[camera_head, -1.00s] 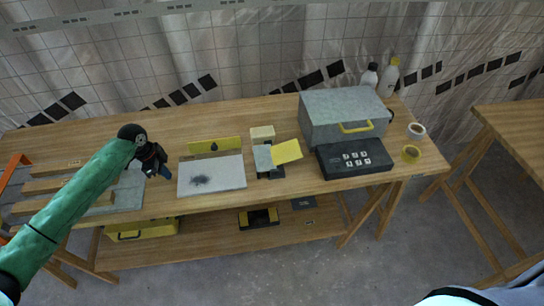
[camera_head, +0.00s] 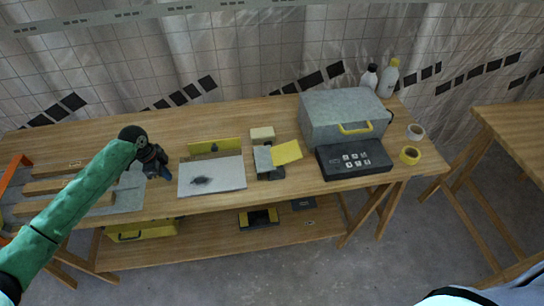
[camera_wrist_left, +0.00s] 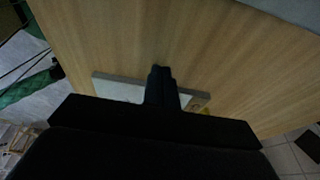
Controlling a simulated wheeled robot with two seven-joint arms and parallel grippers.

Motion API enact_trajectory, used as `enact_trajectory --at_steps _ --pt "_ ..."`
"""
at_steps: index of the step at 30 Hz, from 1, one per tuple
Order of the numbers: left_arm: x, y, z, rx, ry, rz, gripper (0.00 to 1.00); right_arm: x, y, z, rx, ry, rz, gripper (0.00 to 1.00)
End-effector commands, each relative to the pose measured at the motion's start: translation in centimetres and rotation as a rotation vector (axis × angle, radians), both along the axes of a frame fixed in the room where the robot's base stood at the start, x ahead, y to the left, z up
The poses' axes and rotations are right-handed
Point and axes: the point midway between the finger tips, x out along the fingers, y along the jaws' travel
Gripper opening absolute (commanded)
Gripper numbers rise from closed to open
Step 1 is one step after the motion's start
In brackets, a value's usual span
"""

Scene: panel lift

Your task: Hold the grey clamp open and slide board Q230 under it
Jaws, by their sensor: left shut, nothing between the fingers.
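My left gripper (camera_head: 160,173) is shut and empty, held at the left of the bench, between the wooden boards and a white panel. Its closed fingers (camera_wrist_left: 160,75) show dark in the left wrist view, with a pale flat piece partly hidden behind them. Several wooden boards (camera_head: 60,186) lie on a grey sheet at the left; their small labels are too small to read, so I cannot tell which is Q230. A small grey plate (camera_head: 262,158) with a yellow flap (camera_head: 287,152) sits mid-bench; I cannot tell for sure that it is the grey clamp. My right gripper is not in view.
The white panel (camera_head: 212,177) with a dark smudge lies in front of a yellow strip (camera_head: 215,147). The bench's back left is clear.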

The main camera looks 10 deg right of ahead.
Motion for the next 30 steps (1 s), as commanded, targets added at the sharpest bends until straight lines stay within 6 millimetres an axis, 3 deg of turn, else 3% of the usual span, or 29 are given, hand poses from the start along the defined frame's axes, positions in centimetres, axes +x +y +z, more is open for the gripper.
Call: enact_trajectory --at_steps 13,30 --pt "0.0 0.0 0.3 0.0 0.0 0.0 0.0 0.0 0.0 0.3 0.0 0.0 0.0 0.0" --pt "0.0 0.0 3.9 0.0 0.0 0.0 0.0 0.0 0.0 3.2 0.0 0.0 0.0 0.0"
